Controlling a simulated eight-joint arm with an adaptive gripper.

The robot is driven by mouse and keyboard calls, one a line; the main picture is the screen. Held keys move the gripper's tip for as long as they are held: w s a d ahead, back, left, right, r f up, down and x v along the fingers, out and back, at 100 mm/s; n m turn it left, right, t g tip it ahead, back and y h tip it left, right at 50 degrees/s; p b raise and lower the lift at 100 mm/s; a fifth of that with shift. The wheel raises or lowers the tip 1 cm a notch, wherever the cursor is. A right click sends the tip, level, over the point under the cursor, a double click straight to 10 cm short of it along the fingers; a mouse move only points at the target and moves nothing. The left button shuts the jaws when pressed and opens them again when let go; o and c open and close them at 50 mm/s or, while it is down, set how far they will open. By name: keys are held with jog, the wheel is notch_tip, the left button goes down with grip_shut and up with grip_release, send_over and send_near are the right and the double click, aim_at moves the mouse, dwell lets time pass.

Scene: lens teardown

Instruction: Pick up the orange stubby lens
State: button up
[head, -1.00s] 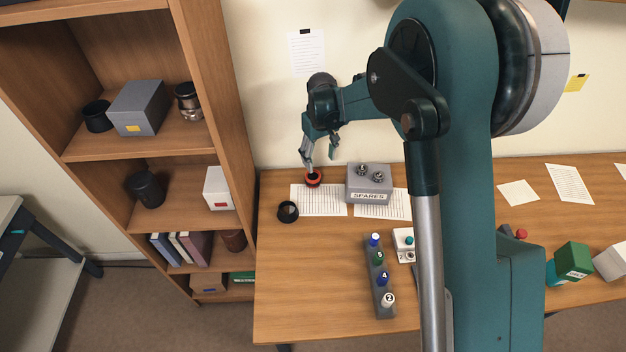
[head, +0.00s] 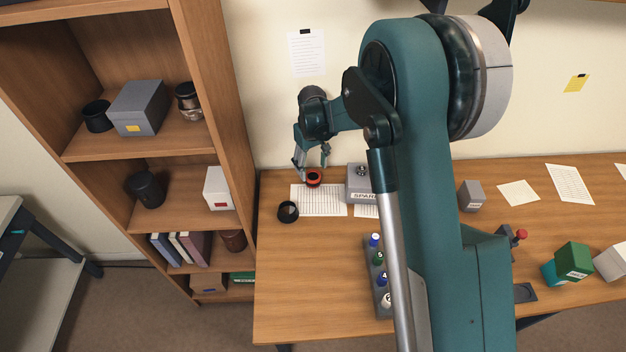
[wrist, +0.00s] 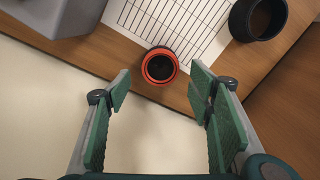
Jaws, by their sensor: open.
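The orange stubby lens (head: 314,178) is a short ring-like piece with a dark centre. It stands on the desk at the back edge of a printed sheet. My gripper (head: 311,165) is just above and behind it in the head view, fingers pointing down. In the wrist view the orange lens (wrist: 160,66) lies ahead of the fingertips, centred between them. My gripper (wrist: 160,82) is open there with nothing between its fingers.
A black ring (head: 288,211) sits to the left on the desk, also in the wrist view (wrist: 258,17). The grey SPARES box (head: 360,190) stands close to the right. A rack of numbered bottles (head: 370,290) is nearer the front. A bookshelf (head: 215,120) borders the left.

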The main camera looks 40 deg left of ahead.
aim_at(312, 174)
jog(key=shift+f, duration=0.2)
jog(key=shift+d+f, duration=0.1)
jog(key=shift+f, duration=2.4)
jog(key=shift+c, duration=0.3)
jog(key=c, duration=1)
